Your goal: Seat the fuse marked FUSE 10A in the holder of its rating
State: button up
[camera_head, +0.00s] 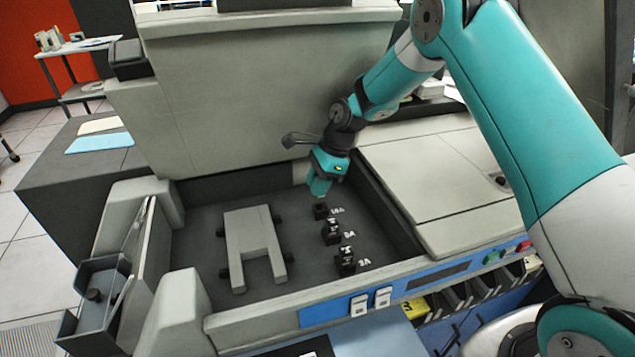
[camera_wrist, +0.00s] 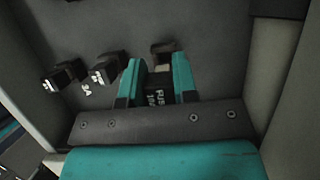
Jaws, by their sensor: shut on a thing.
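My gripper (camera_head: 320,190) is shut on a dark fuse with white lettering, partly readable as FUSE 10A. In the wrist view the fuse (camera_wrist: 158,92) sits between the teal fingers of my gripper (camera_wrist: 157,66). A black holder (camera_head: 320,211), with a label that looks like 10A, is right below the fingertips. It also shows just beyond the fuse in the wrist view (camera_wrist: 161,48). I cannot tell whether fuse and holder touch. The 5A holder (camera_head: 331,232) and 3A holder (camera_head: 346,260) stand nearer the front in the same row, both with pale marks on them.
The holders stand in a dark recessed bay (camera_head: 300,276) with raised walls. A grey U-shaped block (camera_head: 248,240) lies left of them. A raised panel (camera_head: 265,85) stands behind, and a flat cover (camera_head: 430,180) is to the right.

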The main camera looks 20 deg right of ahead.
aim_at(318, 204)
jog(key=shift+f+b, duration=1.45)
jog(key=shift+f, duration=0.25)
jog(key=shift+f+b, duration=0.35)
jog(key=shift+f, duration=0.65)
jog(key=shift+s+f, duration=0.1)
jog(key=shift+f, duration=0.1)
jog(key=shift+f, duration=0.15)
jog(key=o, duration=1)
jog(key=shift+s+f, duration=0.1)
jog(key=shift+f, duration=0.05)
jog(key=v, duration=0.8)
jog(key=shift+w+r, duration=0.4)
